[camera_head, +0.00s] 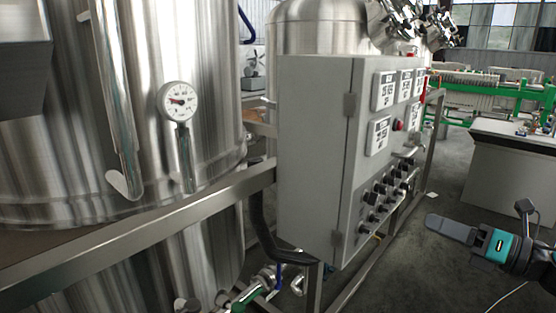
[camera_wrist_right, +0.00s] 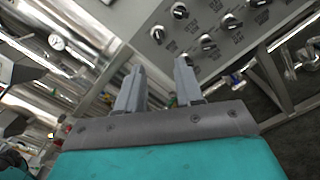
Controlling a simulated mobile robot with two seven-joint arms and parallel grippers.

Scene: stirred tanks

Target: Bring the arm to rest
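My right gripper (camera_head: 436,223) is at the lower right of the head view, its fingers pointing left toward the control cabinet, with a gap of floor between. In the right wrist view its two grey fingers (camera_wrist_right: 160,68) stand apart with nothing between them, so it is open and empty. The grey control cabinet (camera_head: 312,150) has displays, a red button and several black knobs. Its knob panel shows beyond the fingers in the wrist view (camera_wrist_right: 225,28). My left gripper does not show in either view.
A large steel tank (camera_head: 75,130) with a round dial gauge (camera_head: 179,101) fills the left. A steel frame rail (camera_head: 150,225) crosses in front of it. Another tank (camera_head: 318,30) stands behind the cabinet. A white bench (camera_head: 510,160) is at right. Floor is open between cabinet and bench.

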